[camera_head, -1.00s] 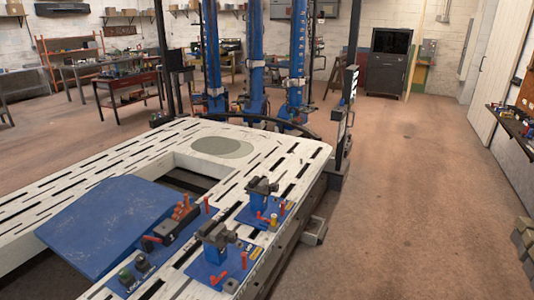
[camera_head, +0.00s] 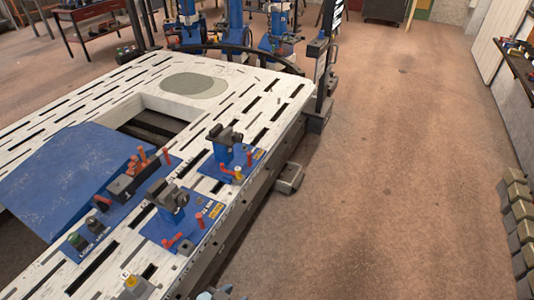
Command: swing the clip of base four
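Two blue base plates carry dark grey clamps on blue posts. The nearer base (camera_head: 184,232) has a dark clamp (camera_head: 168,196), red handles and a yellow label. The farther base (camera_head: 232,166) has a similar clamp (camera_head: 225,138), red parts and a small yellow one. The labels are too small to read, so I cannot tell which base is number four. A grey block with a yellow tag (camera_head: 135,286) is partly cut off at the bottom edge. Neither of my grippers can be made out in view.
The white slotted frame bench (camera_head: 110,94) fills the left. On it lie a sloping blue panel (camera_head: 62,180) and a dark block with orange-red levers (camera_head: 132,180). Blue posts stand behind. Open floor (camera_head: 400,180) lies to the right, with grey blocks (camera_head: 518,225) at the right edge.

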